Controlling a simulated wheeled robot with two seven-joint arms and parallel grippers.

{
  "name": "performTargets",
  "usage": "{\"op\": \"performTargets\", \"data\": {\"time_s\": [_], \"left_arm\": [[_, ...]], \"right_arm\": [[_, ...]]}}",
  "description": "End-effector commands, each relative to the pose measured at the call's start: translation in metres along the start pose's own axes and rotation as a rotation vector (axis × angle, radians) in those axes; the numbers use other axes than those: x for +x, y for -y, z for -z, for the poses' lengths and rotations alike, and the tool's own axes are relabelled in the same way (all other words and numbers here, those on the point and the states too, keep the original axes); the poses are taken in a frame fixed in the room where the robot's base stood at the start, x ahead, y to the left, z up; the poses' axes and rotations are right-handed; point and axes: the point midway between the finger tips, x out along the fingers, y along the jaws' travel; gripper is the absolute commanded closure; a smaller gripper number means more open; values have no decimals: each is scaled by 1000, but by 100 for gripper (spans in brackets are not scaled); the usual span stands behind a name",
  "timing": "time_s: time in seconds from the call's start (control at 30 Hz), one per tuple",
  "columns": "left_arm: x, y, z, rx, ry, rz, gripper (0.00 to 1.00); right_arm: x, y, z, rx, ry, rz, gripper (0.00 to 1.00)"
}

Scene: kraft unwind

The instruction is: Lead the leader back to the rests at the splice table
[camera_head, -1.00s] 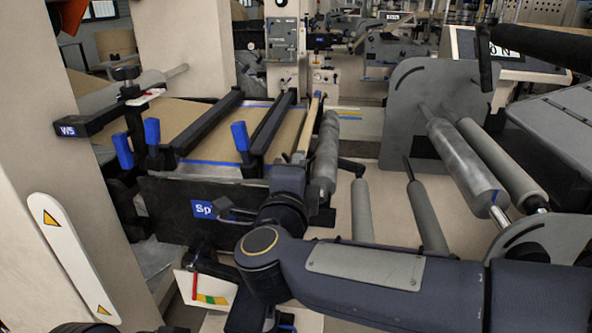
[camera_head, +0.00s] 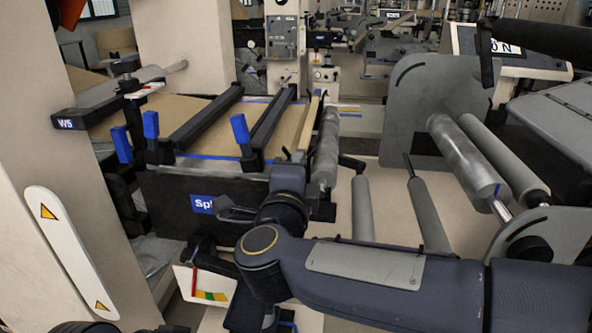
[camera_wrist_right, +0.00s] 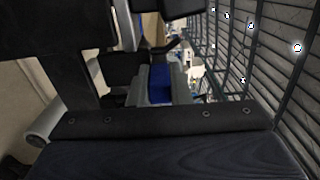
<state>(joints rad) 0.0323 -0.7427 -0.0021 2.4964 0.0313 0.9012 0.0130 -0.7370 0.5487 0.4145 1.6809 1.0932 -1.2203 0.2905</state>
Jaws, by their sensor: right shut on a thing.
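The splice table (camera_head: 160,205) stands left of centre in the head view, with a blue label on its dark front. Brown kraft web (camera_head: 212,142) lies on it under two black clamp bars (camera_head: 207,118) with blue handles, and blue tape crosses the web. My right arm crosses the lower picture, its wrist at the table's front right corner; its fingertips are hidden there. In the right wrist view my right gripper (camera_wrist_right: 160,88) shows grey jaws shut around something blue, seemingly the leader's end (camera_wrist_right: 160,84). The leader's run from the gripper cannot be made out. My left gripper is not visible.
Grey rollers (camera_head: 425,215) stand right of the table, with larger rollers (camera_head: 465,158) by a grey side plate (camera_head: 405,105). A beige column with a warning strip (camera_head: 70,255) is close on the left. A black bracket marked W5 (camera_head: 85,118) juts beside the table.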

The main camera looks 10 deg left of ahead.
Motion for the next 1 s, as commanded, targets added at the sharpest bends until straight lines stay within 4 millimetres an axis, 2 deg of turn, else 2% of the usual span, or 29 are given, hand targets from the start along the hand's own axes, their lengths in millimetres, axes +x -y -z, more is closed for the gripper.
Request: {"op": "performTargets", "data": {"time_s": [0.07, 0.1, 0.3, 0.57, 0.67, 1.0], "left_arm": [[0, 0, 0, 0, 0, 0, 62], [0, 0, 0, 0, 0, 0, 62], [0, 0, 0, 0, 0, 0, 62], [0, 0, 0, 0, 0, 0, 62], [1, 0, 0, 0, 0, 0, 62], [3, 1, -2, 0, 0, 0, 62]], "right_arm": [[0, -2, 0, -2, 0, -4, 100], [0, -2, 0, -2, 0, -4, 81], [0, -2, 0, -2, 0, -4, 57], [-1, -2, 0, -2, 0, -4, 57], [-8, -2, 0, -2, 1, -3, 57], [-63, -2, -1, -2, 2, -3, 57]]}}
